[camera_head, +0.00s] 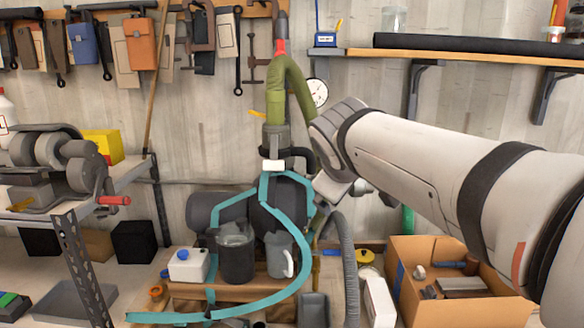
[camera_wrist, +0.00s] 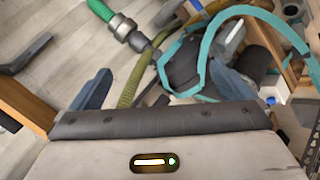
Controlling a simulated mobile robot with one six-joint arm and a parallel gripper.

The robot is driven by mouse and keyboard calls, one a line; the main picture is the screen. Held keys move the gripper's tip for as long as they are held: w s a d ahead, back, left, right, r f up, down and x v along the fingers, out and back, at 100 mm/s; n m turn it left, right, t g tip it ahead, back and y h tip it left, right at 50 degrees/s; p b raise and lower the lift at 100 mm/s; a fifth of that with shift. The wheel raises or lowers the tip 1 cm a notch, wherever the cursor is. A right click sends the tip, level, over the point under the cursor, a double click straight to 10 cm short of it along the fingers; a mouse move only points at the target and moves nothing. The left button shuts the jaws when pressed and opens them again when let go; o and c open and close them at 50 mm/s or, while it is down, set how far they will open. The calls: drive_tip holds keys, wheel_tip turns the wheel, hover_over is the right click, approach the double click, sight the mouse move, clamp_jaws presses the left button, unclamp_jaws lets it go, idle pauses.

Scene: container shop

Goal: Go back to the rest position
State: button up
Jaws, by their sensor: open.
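My gripper (camera_wrist: 160,70) shows in the wrist view with its two blue-grey fingers spread wide apart, and I see nothing held between them. Behind the gap lie an olive hose and a dark rounded body, which look to be farther off. In the head view my arm reaches in from the right edge to the middle. Its wrist hangs in front of the wall, beside the olive hose (camera_head: 296,85), and the gripper is mostly hidden there.
An open cardboard box (camera_head: 415,300) stands at the lower right. A metal rack (camera_head: 85,275) is at the left. A shelf (camera_head: 455,57) runs along the upper right wall.

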drive_tip(key=s+d+f+m+g+y+b, duration=0.1)
drive_tip(key=s+d+f+m+g, duration=0.1)
drive_tip(key=s+f, duration=0.8)
drive_tip(key=s+d+f+m+g+y+b, duration=0.1)
drive_tip(key=s+f+m+g, duration=0.4)
drive_tip(key=s+f, duration=0.5)
wheel_tip(320, 180, down, 8)
drive_tip(key=shift+d+r+m+b, duration=0.1)
drive_tip(key=shift+d+m+b, duration=0.45)
drive_tip(key=shift+d+m, duration=0.6)
drive_tip(key=shift+c, duration=0.2)
